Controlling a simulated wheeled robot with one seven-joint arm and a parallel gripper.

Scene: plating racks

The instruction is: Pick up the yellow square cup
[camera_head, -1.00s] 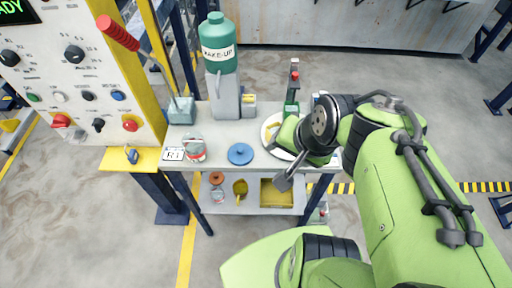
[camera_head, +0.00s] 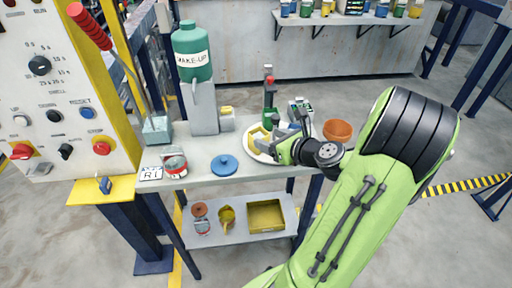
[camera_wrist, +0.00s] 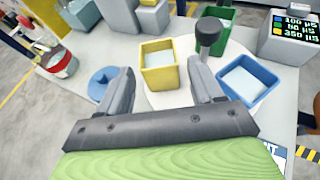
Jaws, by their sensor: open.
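The yellow square cup (camera_wrist: 159,66) stands upright on a round white plate (camera_wrist: 150,98) in the wrist view, with a pale content inside. It lies just beyond and between my open fingertips, not touched. In the head view the yellow cup (camera_head: 257,136) shows at the left of the plate (camera_head: 262,158), partly beside my gripper (camera_head: 278,143). My gripper (camera_wrist: 163,85) is open and empty, pointing at the cup. A blue square cup (camera_wrist: 247,78) stands on the right, and a green square cup (camera_wrist: 222,22) stands behind with a dark-headed tool in front of it.
A blue round lid (camera_head: 224,165) lies left of the plate. A red-and-white can (camera_head: 174,162) and a grey stand with a green bottle (camera_head: 193,55) are further left. An orange bowl (camera_head: 338,131) is on the right. A lower shelf holds a yellow tray (camera_head: 266,216).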

